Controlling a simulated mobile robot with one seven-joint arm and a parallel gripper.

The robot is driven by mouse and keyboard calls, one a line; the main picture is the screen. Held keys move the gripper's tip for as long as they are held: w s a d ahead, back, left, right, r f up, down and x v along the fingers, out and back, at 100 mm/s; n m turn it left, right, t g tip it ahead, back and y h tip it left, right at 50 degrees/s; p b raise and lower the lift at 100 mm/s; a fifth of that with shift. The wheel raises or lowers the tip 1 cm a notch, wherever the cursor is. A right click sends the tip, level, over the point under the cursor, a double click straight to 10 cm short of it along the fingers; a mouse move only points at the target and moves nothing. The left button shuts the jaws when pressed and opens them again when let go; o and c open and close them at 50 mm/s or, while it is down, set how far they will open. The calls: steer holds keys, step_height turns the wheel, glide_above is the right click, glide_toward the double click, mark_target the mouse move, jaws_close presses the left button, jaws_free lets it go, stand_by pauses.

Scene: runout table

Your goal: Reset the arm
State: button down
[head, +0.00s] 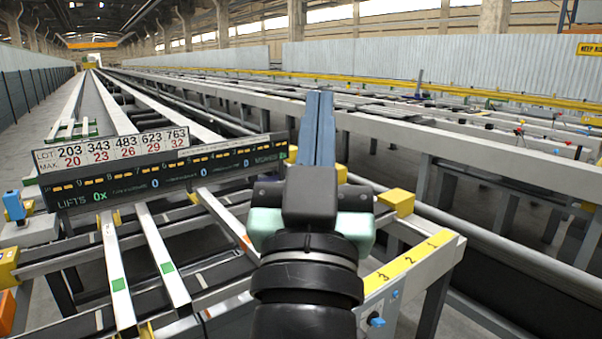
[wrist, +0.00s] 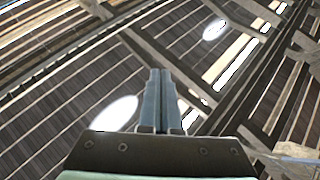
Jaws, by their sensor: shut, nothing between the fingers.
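My gripper (head: 319,98) stands in the middle of the head view, on my black wrist, with its two long blue-grey fingers pressed together. The fingers point up and away, and nothing shows between them. In the wrist view the gripper (wrist: 158,72) is also shut and empty. It points at the roof beams and bright lamps overhead, clear of any object. Part of the runout table behind my gripper and wrist is hidden.
A dark display board (head: 165,172) with numbers stands left of my gripper. Yellow blocks (head: 397,201) and a numbered yellow strip (head: 405,262) sit on rails at the right. A blue knob (head: 376,320) is low at the front. Long rails run back; a corrugated wall (head: 440,65) stands behind.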

steer(key=s+a+r+n+t+y+p, duration=0.1)
steer(key=s+a+r+t+y, duration=0.15)
steer(key=s+r, duration=0.75)
step_height(320, 180, up, 14)
steer(key=w+p, duration=0.1)
steer(key=p, duration=1.4)
steer(key=shift+w+d, duration=0.25)
steer(key=shift+d, duration=0.15)
steer(key=shift+f, duration=0.15)
stand_by(2.7)
